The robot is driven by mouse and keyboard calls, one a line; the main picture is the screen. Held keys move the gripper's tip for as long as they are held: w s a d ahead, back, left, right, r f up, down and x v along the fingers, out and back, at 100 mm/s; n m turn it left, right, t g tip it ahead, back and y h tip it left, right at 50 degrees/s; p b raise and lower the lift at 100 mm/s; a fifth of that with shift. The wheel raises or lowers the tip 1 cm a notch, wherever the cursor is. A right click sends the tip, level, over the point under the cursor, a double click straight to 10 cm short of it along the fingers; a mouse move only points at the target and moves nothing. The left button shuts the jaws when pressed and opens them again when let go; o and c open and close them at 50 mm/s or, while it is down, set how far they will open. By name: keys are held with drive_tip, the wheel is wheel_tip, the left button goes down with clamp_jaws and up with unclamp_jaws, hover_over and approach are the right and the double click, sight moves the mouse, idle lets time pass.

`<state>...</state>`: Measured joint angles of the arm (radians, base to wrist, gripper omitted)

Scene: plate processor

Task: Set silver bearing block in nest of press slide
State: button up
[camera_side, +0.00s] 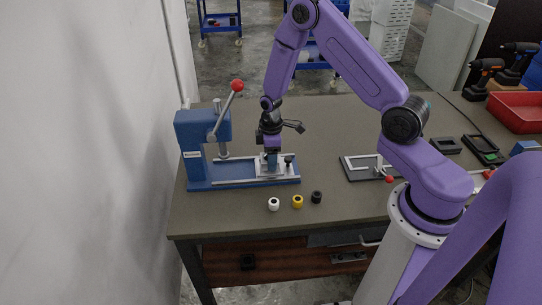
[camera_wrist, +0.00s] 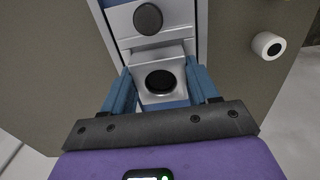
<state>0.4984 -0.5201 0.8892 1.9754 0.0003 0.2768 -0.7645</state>
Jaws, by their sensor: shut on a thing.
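The silver bearing block (camera_wrist: 163,83), a pale block with a round dark bore, sits between the two blue fingers of my gripper (camera_wrist: 161,88) in the wrist view. My gripper is shut on it. In the side view my gripper (camera_side: 272,166) points down over the press slide (camera_side: 263,173) at the right part of the blue press base. The slide with its dark knob (camera_wrist: 148,18) lies just beyond the block in the wrist view. The nest is hidden by the block and fingers. I cannot tell whether the block rests in it or hangs just above.
The blue press (camera_side: 203,145) with a red-knobbed lever (camera_side: 237,86) stands left of my gripper. White (camera_side: 274,204), yellow (camera_side: 297,201) and black (camera_side: 317,197) bushings stand in front. A dark fixture plate (camera_side: 356,175) lies to the right. A red bin (camera_side: 518,113) is at far right.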

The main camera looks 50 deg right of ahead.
drive_tip(key=shift+f, duration=0.5)
idle(0.3)
drive_tip(key=o, duration=1.4)
drive_tip(key=shift+o, duration=0.2)
drive_tip(key=shift+r, duration=4)
